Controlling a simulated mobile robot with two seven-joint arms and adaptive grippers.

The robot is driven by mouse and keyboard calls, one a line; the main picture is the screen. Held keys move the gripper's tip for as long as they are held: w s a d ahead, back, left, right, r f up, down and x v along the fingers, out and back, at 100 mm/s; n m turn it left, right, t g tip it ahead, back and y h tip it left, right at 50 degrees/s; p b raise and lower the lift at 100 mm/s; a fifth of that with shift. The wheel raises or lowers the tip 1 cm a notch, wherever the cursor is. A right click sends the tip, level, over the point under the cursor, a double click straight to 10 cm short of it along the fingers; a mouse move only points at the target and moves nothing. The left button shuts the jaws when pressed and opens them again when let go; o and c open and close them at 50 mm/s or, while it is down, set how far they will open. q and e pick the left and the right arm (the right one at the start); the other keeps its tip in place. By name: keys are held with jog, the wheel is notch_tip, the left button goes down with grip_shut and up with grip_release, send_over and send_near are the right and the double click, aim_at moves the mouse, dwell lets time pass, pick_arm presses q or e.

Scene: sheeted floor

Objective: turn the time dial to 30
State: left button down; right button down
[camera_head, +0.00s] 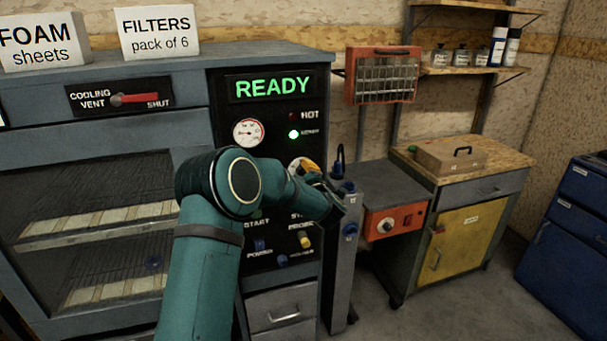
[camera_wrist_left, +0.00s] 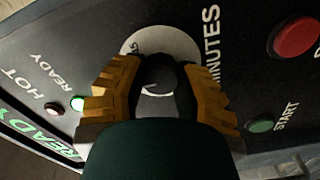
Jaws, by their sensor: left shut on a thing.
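The time dial is a black knob (camera_wrist_left: 160,74) on a pale round scale plate (camera_wrist_left: 160,42) marked MINUTES, on the dark control panel. In the left wrist view my left gripper (camera_wrist_left: 158,80) has its two orange-padded fingers closed on either side of the knob. In the head view part of the pale plate (camera_head: 296,162) shows beside an orange finger of the left gripper (camera_head: 309,167), and my arm hides the rest. Most scale figures are hidden, so I cannot read the setting. My right gripper is in neither view.
The panel carries a lit READY display (camera_head: 270,87), a gauge (camera_head: 248,132), a red button (camera_wrist_left: 294,37) and a green START button (camera_wrist_left: 261,123) close to the dial. A cooling vent lever (camera_head: 133,99) is at upper left. A wooden-topped cabinet (camera_head: 470,190) stands right.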

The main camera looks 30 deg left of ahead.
pick_arm(q)
jog(key=c, duration=0.6)
grip_release()
jog(key=shift+a+r, duration=0.1)
jog(key=shift+a, duration=0.1)
jog(key=shift+d, duration=0.1)
jog(key=shift+s+d, duration=0.15)
jog(key=shift+d, duration=0.05)
jog(key=v, duration=1.1)
jog(key=shift+s, duration=0.25)
jog(key=shift+d, duration=0.15)
